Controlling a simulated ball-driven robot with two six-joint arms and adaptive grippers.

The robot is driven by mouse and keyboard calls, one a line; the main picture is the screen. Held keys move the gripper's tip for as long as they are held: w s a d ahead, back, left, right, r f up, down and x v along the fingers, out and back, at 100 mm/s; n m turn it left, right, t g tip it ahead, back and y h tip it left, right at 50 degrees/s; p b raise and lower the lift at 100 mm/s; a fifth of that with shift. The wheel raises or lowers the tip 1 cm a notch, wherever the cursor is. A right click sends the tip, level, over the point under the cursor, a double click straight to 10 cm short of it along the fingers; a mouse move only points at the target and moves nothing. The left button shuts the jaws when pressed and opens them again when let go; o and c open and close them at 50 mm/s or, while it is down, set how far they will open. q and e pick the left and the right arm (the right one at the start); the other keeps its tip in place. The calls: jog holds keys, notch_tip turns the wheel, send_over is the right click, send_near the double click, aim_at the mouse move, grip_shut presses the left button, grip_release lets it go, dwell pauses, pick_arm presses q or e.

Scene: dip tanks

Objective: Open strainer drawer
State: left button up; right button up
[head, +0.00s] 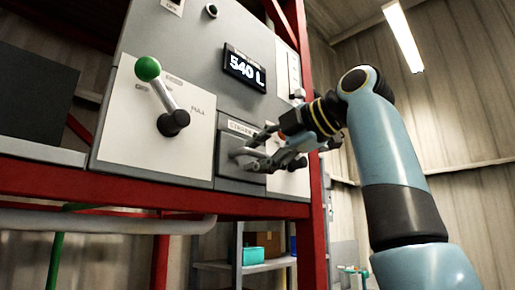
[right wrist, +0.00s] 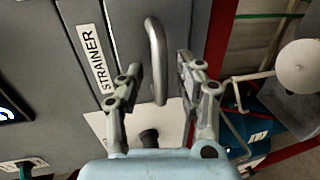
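The strainer drawer (head: 227,143) is a grey front with a white label, set in the machine panel, and it looks closed in the head view. In the right wrist view the "STRAINER" label (right wrist: 93,58) is readable beside the metal bar handle (right wrist: 155,45). My right gripper (right wrist: 159,74) is open, with its two fingers on either side of the handle and a visible gap to each. In the head view the right gripper (head: 254,150) is in front of the drawer and partly covers the handle. My left gripper is out of view.
Left of the drawer is a white plate with a green-knobbed lever (head: 148,69). A display (head: 244,68) reading 540 L is above. A red frame beam (head: 120,190) runs below the panel. A shelf with a teal box (head: 253,256) is underneath.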

jog(key=shift+w+a+f, duration=0.15)
jog(key=shift+w+a, duration=0.05)
grip_shut()
dwell(0.5)
